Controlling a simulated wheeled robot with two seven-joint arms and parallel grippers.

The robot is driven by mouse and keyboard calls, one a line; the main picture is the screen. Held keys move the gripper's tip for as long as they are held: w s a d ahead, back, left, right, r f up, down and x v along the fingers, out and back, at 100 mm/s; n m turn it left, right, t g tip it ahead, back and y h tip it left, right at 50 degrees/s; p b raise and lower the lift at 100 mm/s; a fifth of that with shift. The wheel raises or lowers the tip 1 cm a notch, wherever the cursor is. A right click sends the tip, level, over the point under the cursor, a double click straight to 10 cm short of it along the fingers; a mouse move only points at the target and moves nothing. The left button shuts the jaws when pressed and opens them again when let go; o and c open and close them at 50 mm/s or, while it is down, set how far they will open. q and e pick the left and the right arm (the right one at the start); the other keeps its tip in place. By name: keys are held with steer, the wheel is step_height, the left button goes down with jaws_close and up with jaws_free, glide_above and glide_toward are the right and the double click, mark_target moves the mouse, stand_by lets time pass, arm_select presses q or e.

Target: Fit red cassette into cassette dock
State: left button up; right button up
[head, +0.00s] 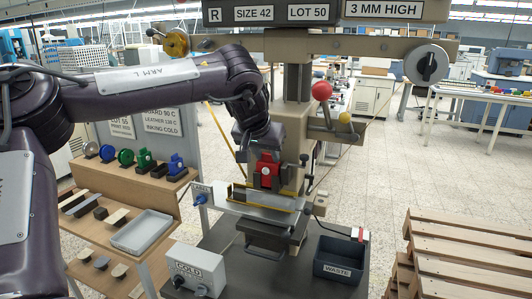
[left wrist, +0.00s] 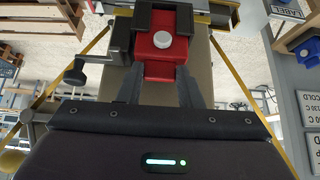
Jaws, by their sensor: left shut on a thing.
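The red cassette (head: 267,171) is at the front of the stamping press, just above the yellow-edged plate. In the left wrist view the red cassette (left wrist: 163,62) has a round white knob on top. My left gripper (head: 264,152) is shut on it; in the left wrist view my left gripper (left wrist: 160,78) has one finger on each side of its near end. The far end lies beside a dark bracket (left wrist: 121,42), which seems to be part of the cassette dock. I cannot tell how deep the cassette sits. My right gripper is not in view.
A shelf (head: 100,222) at left holds several coloured rolls and a grey tray (head: 142,232). A control box marked COLD (head: 194,270) and a WASTE bin (head: 340,260) stand in front of the press. Pallets (head: 462,250) are at right.

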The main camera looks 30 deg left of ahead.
arm_select(q)
steer(key=shift+f, duration=0.2)
steer(key=o, duration=1)
steer(key=shift+c, duration=0.2)
steer(key=shift+r, duration=0.15)
steer(key=shift+s+r+b, duration=0.2)
steer(key=shift+r+b, duration=0.1)
steer(key=a+b+v, duration=0.1)
steer(key=v, duration=0.5)
steer(key=shift+s+d+r+b, duration=0.3)
steer(key=shift+d+r+b, duration=0.05)
steer(key=shift+d, duration=0.2)
